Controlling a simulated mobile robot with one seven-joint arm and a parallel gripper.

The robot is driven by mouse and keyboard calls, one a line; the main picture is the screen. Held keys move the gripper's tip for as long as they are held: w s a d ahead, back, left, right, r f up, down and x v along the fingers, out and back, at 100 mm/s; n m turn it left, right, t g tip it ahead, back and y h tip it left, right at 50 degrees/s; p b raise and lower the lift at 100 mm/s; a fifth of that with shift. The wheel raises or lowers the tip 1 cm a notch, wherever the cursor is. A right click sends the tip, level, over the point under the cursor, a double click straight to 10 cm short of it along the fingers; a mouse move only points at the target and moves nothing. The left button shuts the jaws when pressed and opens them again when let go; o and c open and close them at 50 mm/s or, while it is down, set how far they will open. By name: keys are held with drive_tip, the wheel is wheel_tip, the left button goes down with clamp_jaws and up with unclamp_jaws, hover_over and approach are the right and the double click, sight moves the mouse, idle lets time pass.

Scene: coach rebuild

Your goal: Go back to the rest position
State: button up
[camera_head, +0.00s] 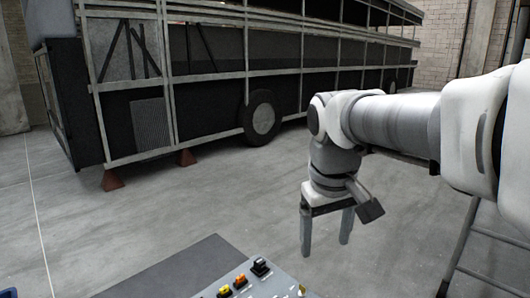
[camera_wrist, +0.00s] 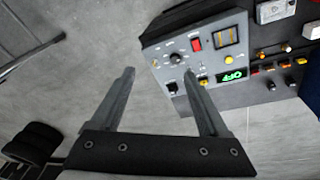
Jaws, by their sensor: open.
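My gripper (camera_head: 327,238) hangs from my outstretched arm on the right of the head view, fingers pointing down over the grey floor. Its two fingers are apart with nothing between them. In the wrist view the open fingers (camera_wrist: 158,100) reach up from the bottom edge. A grey control panel (camera_head: 267,288) shows at the bottom of the head view, below and left of my gripper. In the wrist view the panel (camera_wrist: 215,55) lies beyond the fingertips, with a red switch, knobs and a lit green display (camera_wrist: 235,76). I cannot tell the exact gap between fingertips and panel.
A large coach frame (camera_head: 210,75) stands across the back, with a wheel (camera_head: 261,117) and red supports (camera_head: 113,179) under it. A metal ladder-like frame (camera_head: 485,240) is at the lower right. The concrete floor (camera_head: 190,215) between coach and panel is clear.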

drive_tip(key=s+d+f+m+t, duration=0.1)
drive_tip(key=s+f, duration=0.1)
drive_tip(key=s, duration=0.4)
drive_tip(key=s+d+f+m+t, duration=0.2)
drive_tip(key=s, duration=0.4)
drive_tip(key=shift+s+d+f+y, duration=0.25)
drive_tip(key=shift+s+f+y, duration=0.05)
drive_tip(key=shift+s+f, duration=0.1)
drive_tip(key=shift+a, duration=0.1)
idle(0.8)
